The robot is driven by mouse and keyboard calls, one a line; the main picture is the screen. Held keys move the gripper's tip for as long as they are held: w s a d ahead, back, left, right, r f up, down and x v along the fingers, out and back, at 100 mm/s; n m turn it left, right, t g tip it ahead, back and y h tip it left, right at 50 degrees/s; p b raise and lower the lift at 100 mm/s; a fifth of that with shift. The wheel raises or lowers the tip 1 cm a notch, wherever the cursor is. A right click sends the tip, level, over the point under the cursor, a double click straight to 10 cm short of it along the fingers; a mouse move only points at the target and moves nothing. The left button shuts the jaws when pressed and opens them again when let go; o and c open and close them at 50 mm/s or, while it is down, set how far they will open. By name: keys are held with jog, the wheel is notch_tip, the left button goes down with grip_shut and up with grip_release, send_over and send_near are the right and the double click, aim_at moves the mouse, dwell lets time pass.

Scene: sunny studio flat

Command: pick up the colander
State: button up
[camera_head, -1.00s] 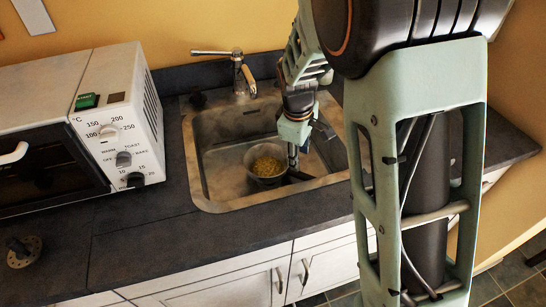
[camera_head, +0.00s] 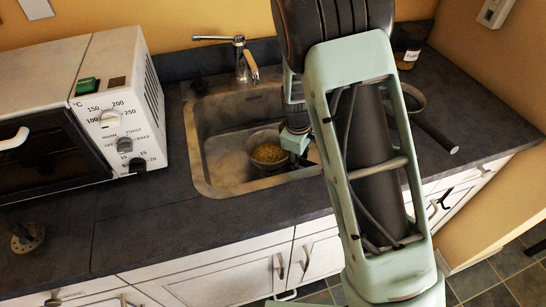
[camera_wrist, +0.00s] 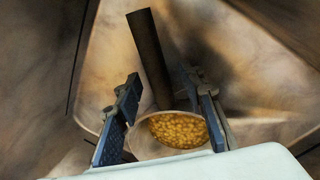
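A round grey vessel, which I take for the colander (camera_head: 268,153), sits in the sink with yellow pieces inside. In the wrist view the colander (camera_wrist: 155,151) shows at the bottom middle, and a dark straight handle (camera_wrist: 149,55) runs up from it. My gripper (camera_head: 303,158) is low in the sink at the vessel's right side, partly hidden by my arm. In the wrist view my gripper (camera_wrist: 163,92) has its two fingers well apart, with the handle and part of the vessel between them. I cannot tell whether they touch it.
The metal sink (camera_head: 203,150) has raised walls and a tap (camera_head: 240,60) behind. A white toaster oven (camera_head: 125,110) stands to the left. A small round metal piece (camera_head: 27,238) lies at the front left. A pan with a long handle (camera_head: 436,133) and a jar (camera_head: 407,56) are at right.

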jog(key=shift+w+f, duration=0.1)
jog(key=shift+f, duration=0.2)
jog(key=shift+c, duration=0.4)
grip_shut()
